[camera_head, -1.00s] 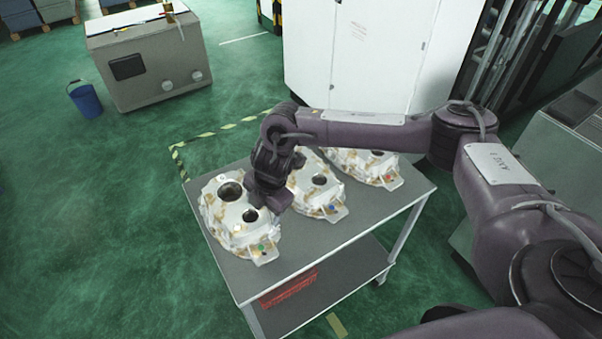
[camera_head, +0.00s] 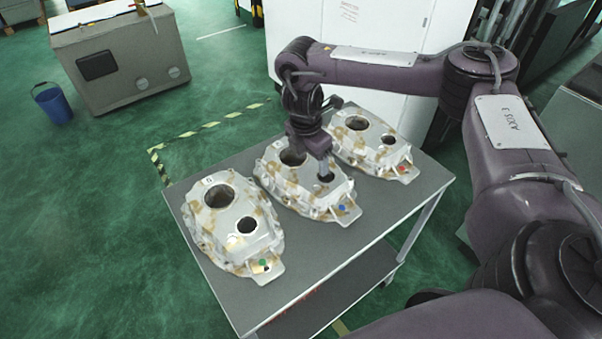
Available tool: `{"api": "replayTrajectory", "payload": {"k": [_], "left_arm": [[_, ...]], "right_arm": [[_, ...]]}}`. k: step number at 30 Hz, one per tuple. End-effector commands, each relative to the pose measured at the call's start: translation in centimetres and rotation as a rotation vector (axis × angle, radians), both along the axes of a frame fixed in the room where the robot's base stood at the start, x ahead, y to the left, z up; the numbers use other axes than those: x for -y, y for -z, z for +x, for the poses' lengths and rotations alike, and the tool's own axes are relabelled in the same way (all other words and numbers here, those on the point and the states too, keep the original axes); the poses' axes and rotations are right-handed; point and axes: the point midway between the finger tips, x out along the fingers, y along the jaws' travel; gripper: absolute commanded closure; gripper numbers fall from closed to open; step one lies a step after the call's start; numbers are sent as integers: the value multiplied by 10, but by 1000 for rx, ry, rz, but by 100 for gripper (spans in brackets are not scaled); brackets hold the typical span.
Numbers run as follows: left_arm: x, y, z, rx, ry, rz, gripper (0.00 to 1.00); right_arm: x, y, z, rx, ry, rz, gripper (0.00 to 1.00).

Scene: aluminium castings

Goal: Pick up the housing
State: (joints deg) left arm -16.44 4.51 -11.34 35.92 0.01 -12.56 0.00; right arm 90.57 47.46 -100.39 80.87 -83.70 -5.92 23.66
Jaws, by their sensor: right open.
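Three pale aluminium housings with brownish patches lie in a row on a grey cart table. The left housing (camera_head: 218,226) has a green dot on its tab, the middle housing (camera_head: 284,186) a blue dot, and the right housing (camera_head: 364,140) a red dot. The arm hides part of that housing's top. I cannot tell whether the fingers touch it. My left gripper is not in view.
The cart's grey top (camera_head: 330,248) has bare room at the front. A white cabinet (camera_head: 300,25) stands close behind the cart. A beige box-shaped machine (camera_head: 125,60) and a blue bucket (camera_head: 53,104) stand on the green floor at the upper left.

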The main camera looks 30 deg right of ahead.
Motion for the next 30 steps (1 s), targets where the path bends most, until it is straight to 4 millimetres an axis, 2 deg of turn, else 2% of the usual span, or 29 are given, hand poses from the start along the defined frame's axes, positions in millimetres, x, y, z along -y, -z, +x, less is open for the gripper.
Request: {"api": "replayTrajectory", "payload": {"k": [3, 8, 15, 21, 30], "left_arm": [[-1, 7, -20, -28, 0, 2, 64], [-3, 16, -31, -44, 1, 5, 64], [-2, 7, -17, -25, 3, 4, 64], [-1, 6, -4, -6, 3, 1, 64], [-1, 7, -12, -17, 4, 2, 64]], "right_arm": [[1, 14, 0, -2, -1, 1, 31], [0, 38, 1, -4, 1, 1, 31], [4, 57, 2, -1, 0, 0, 31], [4, 58, 3, 0, -1, 0, 31], [4, 58, 3, 0, -1, 0, 69]]}}
